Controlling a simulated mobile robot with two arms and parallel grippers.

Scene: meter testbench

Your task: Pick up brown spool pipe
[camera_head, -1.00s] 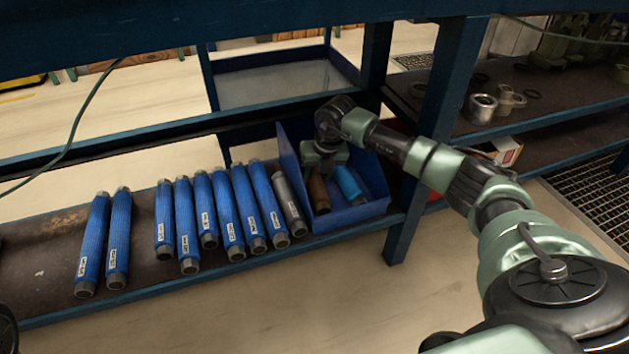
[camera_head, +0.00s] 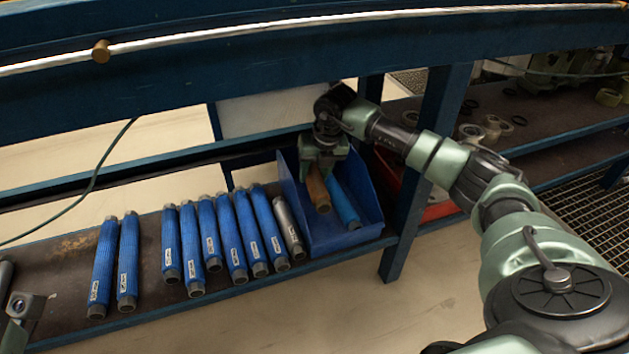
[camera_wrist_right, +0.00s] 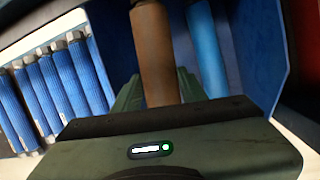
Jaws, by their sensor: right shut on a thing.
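The brown spool pipe (camera_head: 319,190) is in the blue bin (camera_head: 350,238) on the lower shelf. It also shows in the right wrist view (camera_wrist_right: 153,50). My right gripper (camera_head: 320,166) is over the bin, shut on the pipe near its far end, which the gripper hides in the head view. I cannot tell whether the pipe is clear of the bin floor. A light blue pipe (camera_head: 343,203) lies beside it, apart from the gripper. Part of my left gripper (camera_head: 22,306) shows at the lower left edge; its fingers are not clear.
Several blue pipes (camera_head: 210,232) and one grey pipe (camera_head: 288,226) lie in a row left of the bin. A blue post (camera_head: 425,165) stands right of the bin, and a blue beam (camera_head: 230,95) runs above. A red bin (camera_head: 437,208) is behind the post.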

